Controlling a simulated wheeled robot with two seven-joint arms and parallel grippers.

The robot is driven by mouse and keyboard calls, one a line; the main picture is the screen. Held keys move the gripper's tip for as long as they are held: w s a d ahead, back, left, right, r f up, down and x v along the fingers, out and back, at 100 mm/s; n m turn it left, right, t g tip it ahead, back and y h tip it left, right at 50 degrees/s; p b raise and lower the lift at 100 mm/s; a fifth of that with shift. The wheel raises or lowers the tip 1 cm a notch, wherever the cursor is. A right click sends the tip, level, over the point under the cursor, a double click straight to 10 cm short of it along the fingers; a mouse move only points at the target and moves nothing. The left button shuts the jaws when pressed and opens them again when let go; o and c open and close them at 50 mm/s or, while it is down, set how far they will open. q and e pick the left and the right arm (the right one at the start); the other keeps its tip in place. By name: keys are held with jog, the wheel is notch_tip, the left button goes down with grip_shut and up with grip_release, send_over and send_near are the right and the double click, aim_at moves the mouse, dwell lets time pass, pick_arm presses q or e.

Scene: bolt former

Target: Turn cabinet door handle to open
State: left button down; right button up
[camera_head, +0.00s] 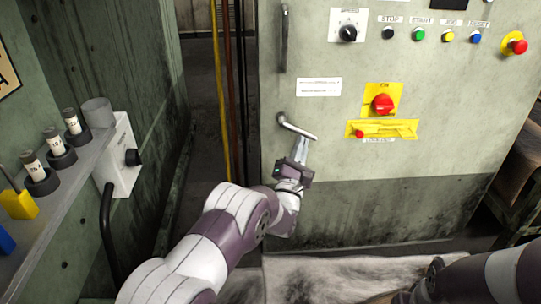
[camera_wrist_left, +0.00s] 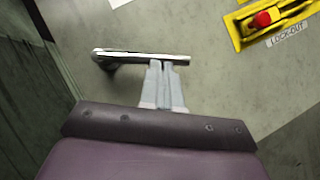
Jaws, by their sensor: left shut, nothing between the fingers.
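The cabinet door (camera_head: 350,155) is a pale green-grey panel with a darker stained lower part. Its lever handle (camera_head: 297,127) is a metal bar that slopes down to the right from its pivot at the left. In the left wrist view the handle (camera_wrist_left: 135,55) runs across above my fingers. My left gripper (camera_head: 303,142) is shut and empty, with its fingertips at the underside of the handle's free end; the left wrist view shows its fingers (camera_wrist_left: 163,66) together there. Whether they touch it I cannot tell. My right arm shows at the lower right, but its gripper's fingers are not visible.
A yellow lockout plate (camera_head: 405,129) and a red rotary switch (camera_head: 383,103) are right of the handle. A vertical door pull (camera_head: 284,40) is above. The floor gap left of the cabinet holds hanging cables (camera_head: 221,90).

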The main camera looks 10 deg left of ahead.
aim_at(310, 138)
pick_arm(q)
jog(key=shift+w+d+r+n+y+b, duration=0.25)
jog(key=shift+d+r+n+y, duration=0.15)
jog(key=shift+d+r+n, duration=0.2)
jog(key=shift+w+d+r+n+y+b, duration=0.1)
jog(key=shift+d+r+n+y+b, duration=0.1)
jog(key=shift+d+r+n+y, duration=0.4)
pick_arm(e)
jog(key=shift+f, duration=0.55)
pick_arm(q)
jog(key=shift+a+r, duration=0.1)
jog(key=shift+r, duration=0.1)
